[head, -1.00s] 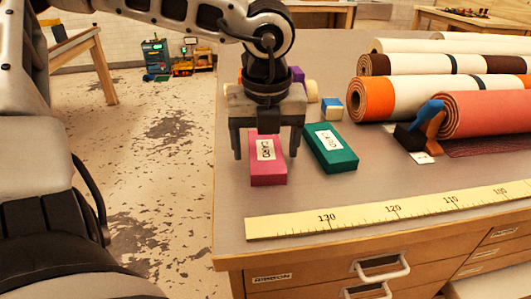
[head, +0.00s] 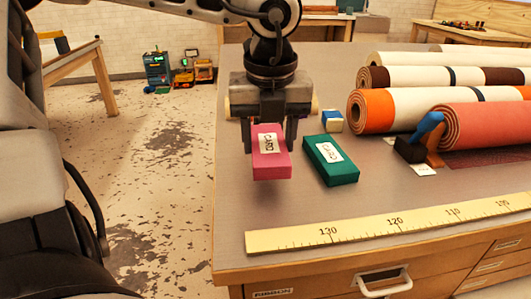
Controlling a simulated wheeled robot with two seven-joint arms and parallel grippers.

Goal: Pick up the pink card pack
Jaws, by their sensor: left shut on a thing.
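The pink card pack (head: 270,168) with a white label is in the head view, at the left part of the table. My left gripper (head: 269,138) is shut on it, with a finger on each side. The pack is held above the table top, with a shadow below it. A green card pack (head: 331,163) lies on the table just to the right, apart from the gripper. My right gripper is not in view.
A yellow ruler (head: 395,221) lies along the table's front edge. Several rolls (head: 375,110) lie at the right, beside a blue, orange and black object (head: 412,149). A small blue and cream block (head: 332,121) stands behind the green pack. The table (head: 232,222) is bare at front left.

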